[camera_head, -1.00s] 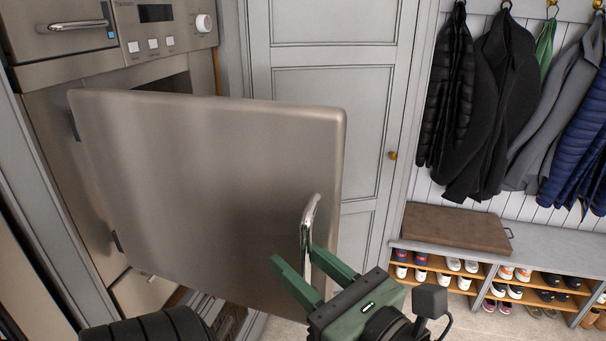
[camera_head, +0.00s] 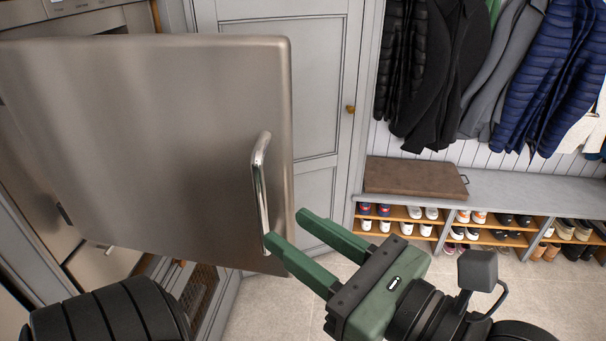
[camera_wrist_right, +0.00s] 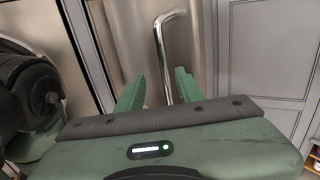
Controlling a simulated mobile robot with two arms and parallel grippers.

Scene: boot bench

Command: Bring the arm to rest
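The steel door (camera_head: 150,130) of the built-in appliance stands swung open at the left of the head view. Its chrome bar handle (camera_head: 259,185) is upright near the door's free edge and also shows in the right wrist view (camera_wrist_right: 160,50). My right gripper (camera_head: 284,226) is open, its green fingers pointing at the handle's lower end. In the right wrist view the handle appears between the two fingers (camera_wrist_right: 157,84), with a gap on each side. In the head view one fingertip overlaps the handle's foot; I cannot tell whether they touch.
A grey cupboard door (camera_head: 285,75) is behind the steel door. Tiled floor (camera_head: 265,305) shows between.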

